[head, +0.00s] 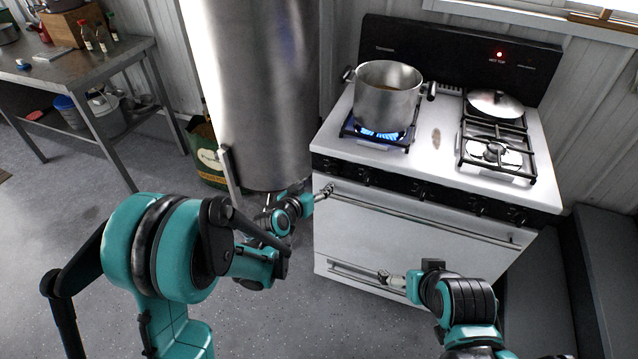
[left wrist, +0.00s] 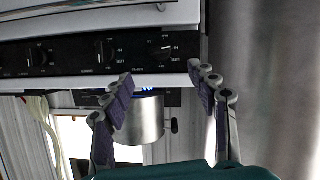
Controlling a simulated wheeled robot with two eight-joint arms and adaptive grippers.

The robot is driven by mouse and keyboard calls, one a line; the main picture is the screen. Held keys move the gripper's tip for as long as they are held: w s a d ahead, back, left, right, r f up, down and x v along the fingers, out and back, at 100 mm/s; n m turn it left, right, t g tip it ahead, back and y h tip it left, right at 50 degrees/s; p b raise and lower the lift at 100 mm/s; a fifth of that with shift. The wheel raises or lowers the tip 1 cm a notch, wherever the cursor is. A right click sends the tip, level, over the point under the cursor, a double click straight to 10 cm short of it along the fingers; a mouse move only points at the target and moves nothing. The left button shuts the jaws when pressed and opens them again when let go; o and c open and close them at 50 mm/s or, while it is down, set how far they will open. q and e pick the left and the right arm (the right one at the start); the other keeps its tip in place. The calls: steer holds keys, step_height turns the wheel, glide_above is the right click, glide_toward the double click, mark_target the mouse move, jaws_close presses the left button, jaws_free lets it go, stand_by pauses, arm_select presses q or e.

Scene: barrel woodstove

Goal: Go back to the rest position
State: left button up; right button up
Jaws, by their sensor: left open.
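My left gripper (head: 325,191) is at the left front corner of the white stove (head: 420,238), close to its front edge and below the knobs. The left wrist view shows its two fingers (left wrist: 162,85) spread apart with nothing between them. My right gripper (head: 388,279) is low in front of the oven door, by the lower handle. It looks empty, but its finger gap is too small to make out.
A steel pot (head: 386,100) sits over a lit blue flame on the left burner. A lid (head: 495,103) lies at the back right. A large metal cylinder (head: 262,90) stands close left of the stove. A metal table (head: 85,68) is at far left.

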stand_by(0.6)
arm_select(q)
steer(key=s+a+r+g+y, duration=0.1)
steer(key=s+a+r, duration=0.2)
steer(key=s, duration=0.4)
steer(key=s+a+r+g+y, duration=0.1)
steer(key=s+a+r+g, duration=0.1)
steer(key=s+a+r, duration=0.3)
steer(key=s+a+f+n+g+y, duration=0.1)
steer(key=s+a, duration=0.1)
steer(key=s, duration=0.7)
steer(key=s+a+f+n+g+y, duration=0.1)
steer(key=s+a+y, duration=0.1)
steer(key=s, duration=0.6)
steer(key=shift+s+a+f+g, duration=0.3)
steer(key=shift+s+a+f, duration=0.1)
steer(key=shift+a, duration=0.3)
